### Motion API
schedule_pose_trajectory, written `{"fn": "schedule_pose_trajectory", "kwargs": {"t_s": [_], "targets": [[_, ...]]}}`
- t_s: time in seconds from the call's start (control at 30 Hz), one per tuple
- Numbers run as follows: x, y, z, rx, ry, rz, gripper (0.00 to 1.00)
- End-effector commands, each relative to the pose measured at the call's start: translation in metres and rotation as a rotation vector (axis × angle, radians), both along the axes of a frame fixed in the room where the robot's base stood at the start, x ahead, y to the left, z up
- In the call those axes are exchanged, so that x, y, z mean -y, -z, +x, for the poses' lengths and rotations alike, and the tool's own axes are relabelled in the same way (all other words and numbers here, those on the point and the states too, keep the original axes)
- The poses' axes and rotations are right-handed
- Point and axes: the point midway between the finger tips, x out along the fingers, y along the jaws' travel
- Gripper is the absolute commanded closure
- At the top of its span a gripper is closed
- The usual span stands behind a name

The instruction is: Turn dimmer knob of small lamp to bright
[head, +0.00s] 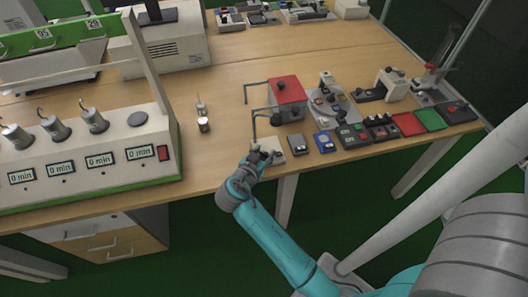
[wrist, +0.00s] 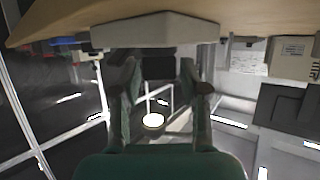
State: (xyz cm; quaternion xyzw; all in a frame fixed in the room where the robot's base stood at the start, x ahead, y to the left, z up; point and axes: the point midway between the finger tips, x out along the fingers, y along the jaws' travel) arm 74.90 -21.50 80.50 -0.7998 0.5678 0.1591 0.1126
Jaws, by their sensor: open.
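In the wrist view, where the scene looks upside down, the pale base (wrist: 155,28) is at the top. A dark block (wrist: 158,67) shows between my fingers; I cannot tell if it is the dimmer knob. A bright round disc (wrist: 153,120), perhaps the lit lamp head, shows farther off. My gripper (head: 262,154) is open at the base, its fingers (wrist: 158,85) on both sides of the dark block. Contact is unclear.
A red box (head: 287,98) stands just behind the lamp. A row of small devices (head: 352,136) runs along the front edge to the right. A timer panel (head: 90,150) fills the left.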

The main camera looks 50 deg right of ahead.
Motion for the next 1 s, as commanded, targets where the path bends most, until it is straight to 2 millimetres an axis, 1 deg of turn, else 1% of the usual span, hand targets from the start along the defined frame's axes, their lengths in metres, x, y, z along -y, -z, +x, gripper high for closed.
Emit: {"fn": "schedule_pose_trajectory", "kwargs": {"t_s": [0.1, 0.37, 0.4, 0.47, 0.5, 0.53, 0.57, 0.77, 1.0], "targets": [[0.0045, 0.0015, 0.0013, 0.001, 0.001, 0.000, 0.56], [0.0047, 0.0018, 0.0016, 0.001, 0.000, 0.000, 0.56], [0.0047, 0.0018, 0.0016, 0.001, 0.000, 0.000, 0.66], [0.0047, 0.0018, 0.0016, 0.001, 0.000, 0.000, 0.81], [0.0046, 0.0018, 0.0016, 0.001, 0.000, 0.000, 0.91], [0.0046, 0.0018, 0.0016, 0.000, 0.000, 0.000, 0.99], [0.0046, 0.0018, 0.0016, 0.000, 0.000, 0.000, 1.00], [0.0046, 0.0022, 0.0011, -0.001, -0.012, 0.001, 1.00], [0.0052, 0.0025, -0.0002, 0.000, -0.107, 0.001, 1.00]]}}
